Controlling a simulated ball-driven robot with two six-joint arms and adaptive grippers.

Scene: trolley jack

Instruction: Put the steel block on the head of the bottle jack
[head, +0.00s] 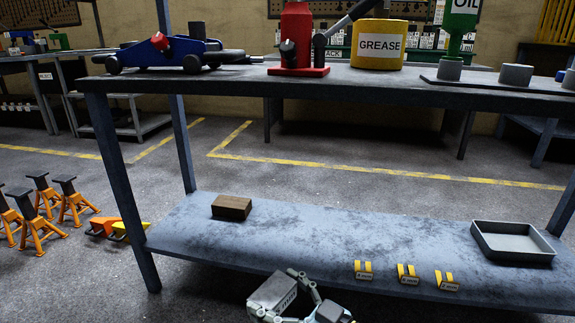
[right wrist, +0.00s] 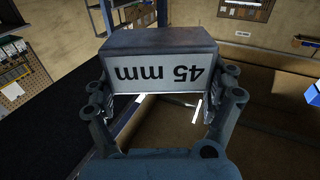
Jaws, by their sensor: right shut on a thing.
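The steel block (head: 273,291) is grey, with a white label reading 45 mm in the right wrist view (right wrist: 160,62). My right gripper (head: 291,291) is shut on it; both fingers (right wrist: 163,95) press its sides in the right wrist view. In the head view the block is at the bottom, by the front edge of the lower shelf. The red bottle jack (head: 297,38) stands on the upper shelf, left of the grease tin; its top is cut off by the picture edge. My left gripper is not in view.
The upper shelf (head: 340,80) also bears a blue trolley jack (head: 175,52), a yellow grease tin (head: 379,44) and grey discs (head: 515,75). The lower shelf (head: 330,230) bears a brown block (head: 232,207), yellow-marked pieces (head: 407,274) and a grey tray (head: 512,243). Orange stands (head: 40,225) are at left.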

